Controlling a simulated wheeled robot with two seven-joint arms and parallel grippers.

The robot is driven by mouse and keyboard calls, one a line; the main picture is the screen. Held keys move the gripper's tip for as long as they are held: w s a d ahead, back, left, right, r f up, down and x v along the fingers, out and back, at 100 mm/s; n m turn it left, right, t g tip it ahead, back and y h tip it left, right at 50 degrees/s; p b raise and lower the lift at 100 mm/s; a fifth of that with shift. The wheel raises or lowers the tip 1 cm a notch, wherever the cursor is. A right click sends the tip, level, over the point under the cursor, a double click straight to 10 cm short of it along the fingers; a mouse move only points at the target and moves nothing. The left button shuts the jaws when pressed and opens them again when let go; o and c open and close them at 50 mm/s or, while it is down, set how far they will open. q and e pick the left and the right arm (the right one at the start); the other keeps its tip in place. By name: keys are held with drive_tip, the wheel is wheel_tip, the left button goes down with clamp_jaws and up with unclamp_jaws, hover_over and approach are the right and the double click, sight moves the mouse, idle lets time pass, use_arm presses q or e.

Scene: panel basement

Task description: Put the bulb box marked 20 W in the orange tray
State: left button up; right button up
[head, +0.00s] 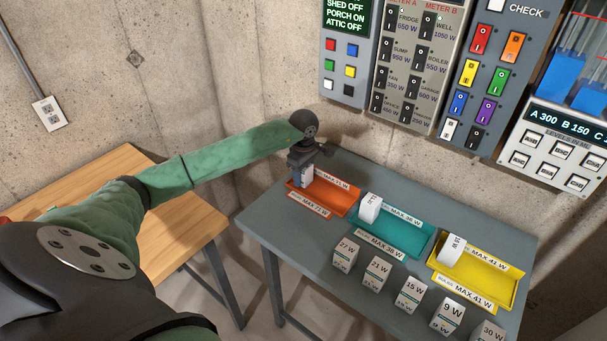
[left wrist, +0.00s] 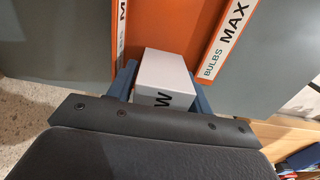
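I cannot tell whether the box touches the tray floor. My right gripper is not in view.
A teal tray (head: 407,240) and a yellow tray (head: 497,286) stand to the right, each with a white box inside. Several bulb boxes, such as 27 W (head: 345,256) and 15 W (head: 411,295), line the grey table's front. Switch panels hang behind.

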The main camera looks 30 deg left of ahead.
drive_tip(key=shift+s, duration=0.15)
use_arm(q)
drive_tip(key=shift+r, duration=0.15)
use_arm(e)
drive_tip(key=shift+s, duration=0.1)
use_arm(q)
drive_tip(key=shift+r, duration=0.35)
drive_tip(key=shift+r+b, duration=0.5)
drive_tip(key=shift+r, duration=0.45)
wheel_tip(320, 180, up, 8)
drive_tip(key=b, duration=0.4)
drive_tip(key=shift+r, duration=0.7)
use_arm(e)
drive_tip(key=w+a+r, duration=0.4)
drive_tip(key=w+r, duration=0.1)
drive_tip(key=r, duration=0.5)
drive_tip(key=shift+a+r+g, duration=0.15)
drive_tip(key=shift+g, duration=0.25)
use_arm(q)
drive_tip(key=shift+r, duration=0.1)
